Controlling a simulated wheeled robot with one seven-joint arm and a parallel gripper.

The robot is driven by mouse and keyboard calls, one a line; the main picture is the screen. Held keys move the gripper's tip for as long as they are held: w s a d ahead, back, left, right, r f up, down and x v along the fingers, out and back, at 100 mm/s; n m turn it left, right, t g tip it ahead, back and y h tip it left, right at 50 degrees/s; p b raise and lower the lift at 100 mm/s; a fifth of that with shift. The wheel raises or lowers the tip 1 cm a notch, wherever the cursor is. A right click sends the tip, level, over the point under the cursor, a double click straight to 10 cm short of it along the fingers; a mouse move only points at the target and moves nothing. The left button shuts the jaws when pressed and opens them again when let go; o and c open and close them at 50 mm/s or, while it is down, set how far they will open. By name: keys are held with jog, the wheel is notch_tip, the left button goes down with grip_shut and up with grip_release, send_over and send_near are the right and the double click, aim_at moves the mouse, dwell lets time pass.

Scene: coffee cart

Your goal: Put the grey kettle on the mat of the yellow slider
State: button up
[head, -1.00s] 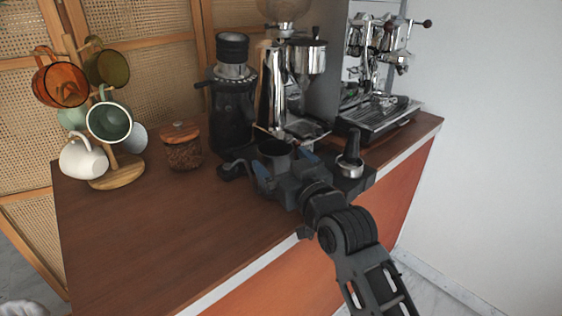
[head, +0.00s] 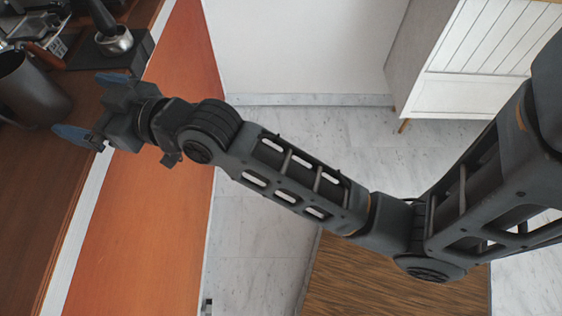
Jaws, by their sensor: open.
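A dark grey open-topped vessel (head: 28,92), probably the grey kettle, stands on the brown counter at the left edge of the head view. Its left side is cut off by the frame. My gripper (head: 90,105) is open at the counter's edge, just right of the vessel. Its blue-tipped fingers point toward the vessel, one above and one below. Nothing shows between them, and I cannot tell whether they touch the vessel. No yellow slider or its mat can be made out.
A tamper (head: 114,40) stands on a dark block at the upper left. The counter (head: 30,220) has an orange front. Pale marble floor (head: 250,250) lies to the right. A white cabinet (head: 470,50) stands at the upper right, and a brown striped surface (head: 390,285) lies at the bottom.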

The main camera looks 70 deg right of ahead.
jog(key=s+f+m+g, duration=0.1)
jog(key=s+f, duration=0.3)
jog(key=s, duration=0.5)
jog(key=s+f, duration=0.4)
jog(key=s, duration=0.5)
jog(key=s+r+g, duration=0.1)
jog(key=s+r, duration=0.1)
jog(key=s, duration=1.6)
jog(key=shift+s+a+r+g+h, duration=0.15)
jog(key=shift+s+r+g+h, duration=0.15)
jog(key=shift+r, duration=0.1)
jog(key=shift+s+r, duration=0.2)
jog(key=shift+s, duration=0.1)
jog(key=shift+c, duration=0.3)
jog(key=shift+s+r, duration=0.1)
jog(key=shift+s, duration=0.05)
jog(key=shift+c, duration=0.9)
